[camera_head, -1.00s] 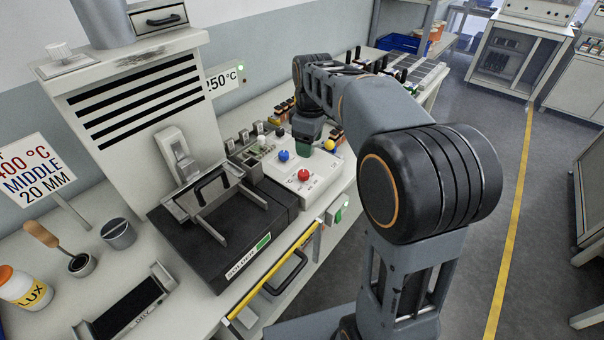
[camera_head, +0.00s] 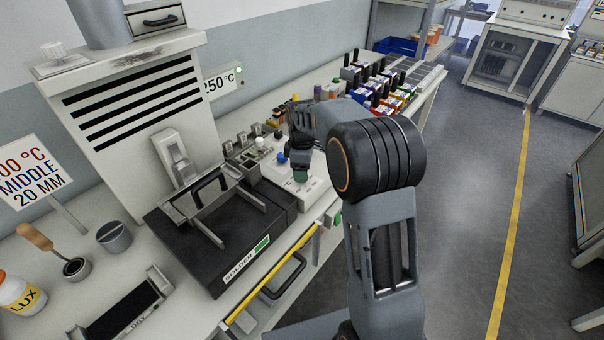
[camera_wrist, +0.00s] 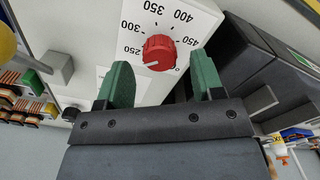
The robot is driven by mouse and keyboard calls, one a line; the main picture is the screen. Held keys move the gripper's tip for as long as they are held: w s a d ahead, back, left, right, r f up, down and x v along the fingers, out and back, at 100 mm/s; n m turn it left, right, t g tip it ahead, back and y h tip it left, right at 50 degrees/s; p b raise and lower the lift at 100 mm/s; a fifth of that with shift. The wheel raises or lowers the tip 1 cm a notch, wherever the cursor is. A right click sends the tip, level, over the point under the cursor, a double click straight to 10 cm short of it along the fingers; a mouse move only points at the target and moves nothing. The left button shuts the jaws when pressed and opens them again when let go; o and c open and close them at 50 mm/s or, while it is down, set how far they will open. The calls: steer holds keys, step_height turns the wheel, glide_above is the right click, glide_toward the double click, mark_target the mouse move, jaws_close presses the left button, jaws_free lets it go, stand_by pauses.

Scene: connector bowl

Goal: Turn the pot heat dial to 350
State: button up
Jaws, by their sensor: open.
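The red heat dial (camera_wrist: 158,52) shows in the wrist view on a white panel (camera_wrist: 103,12) printed with numbers from 250 to 450. Its white mark points down and left, a little below the 250 print. The 350 print is at the top, above the dial. My gripper (camera_wrist: 164,74) is open, with one green finger on each side of the dial's lower part; whether they touch it cannot be told. In the head view my gripper (camera_head: 300,175) is over the white control box (camera_head: 318,187) and hides the red dial.
A blue knob (camera_head: 281,157) is just left of my gripper on the same box. The black solder pot (camera_head: 222,252) with its metal rack stands to the left. Small connectors and colored bins (camera_head: 385,95) fill the bench behind.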

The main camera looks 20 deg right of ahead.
steer(key=shift+f, duration=1.1)
steer(key=c, duration=0.9)
